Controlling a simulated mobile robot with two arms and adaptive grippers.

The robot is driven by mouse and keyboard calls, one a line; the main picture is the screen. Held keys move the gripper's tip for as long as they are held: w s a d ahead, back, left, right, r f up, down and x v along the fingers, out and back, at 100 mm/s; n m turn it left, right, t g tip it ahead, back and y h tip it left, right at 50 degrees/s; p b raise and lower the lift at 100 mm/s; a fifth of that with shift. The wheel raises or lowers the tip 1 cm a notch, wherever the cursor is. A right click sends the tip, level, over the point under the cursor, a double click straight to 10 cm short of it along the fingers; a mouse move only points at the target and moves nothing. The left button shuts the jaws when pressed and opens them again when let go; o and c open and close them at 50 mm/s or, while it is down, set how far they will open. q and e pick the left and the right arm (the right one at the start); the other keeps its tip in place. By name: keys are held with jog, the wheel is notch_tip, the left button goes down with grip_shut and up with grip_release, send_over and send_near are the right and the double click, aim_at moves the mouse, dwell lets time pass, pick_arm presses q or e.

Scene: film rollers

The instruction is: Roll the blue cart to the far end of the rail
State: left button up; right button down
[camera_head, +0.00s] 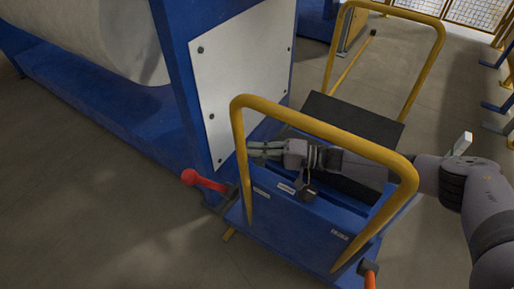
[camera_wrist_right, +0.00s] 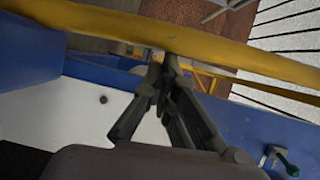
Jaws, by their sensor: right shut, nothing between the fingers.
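The blue cart (camera_head: 297,220) stands beside the large blue machine in the head view. It has a yellow tube handle (camera_head: 320,130) at the near end and another yellow handle (camera_head: 437,50) at the far end. My right arm reaches in from the right over the cart. My right gripper (camera_head: 252,151) is shut and empty, its fingertips close to the left post of the near handle; I cannot tell whether they touch it. In the right wrist view the shut fingertips (camera_wrist_right: 168,62) lie just below a yellow bar (camera_wrist_right: 190,40). My left gripper is not in view. I cannot clearly make out the rail.
A red-knobbed lever (camera_head: 205,181) sticks out at the cart's near left corner, and an orange-red handle (camera_head: 369,274) is at its near right. The blue machine (camera_head: 181,90) with a white panel (camera_head: 242,75) borders the left. Bare floor (camera_head: 90,210) lies at the near left.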

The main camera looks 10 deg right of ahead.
jog(key=shift+s+a+f+g, duration=0.15)
jog(key=shift+s+a, duration=0.1)
jog(key=shift+s, duration=0.15)
jog(key=shift+s+a+f+g, duration=0.15)
jog(key=shift+s+a, duration=0.05)
jog(key=shift+s, duration=0.2)
jog(key=w+v, duration=0.1)
jog(key=v, duration=1.1)
jog(key=shift+d+r, duration=0.25)
jog(key=shift+d, duration=0.2)
jog(key=shift+w+r, duration=0.1)
jog(key=shift+w, duration=0.05)
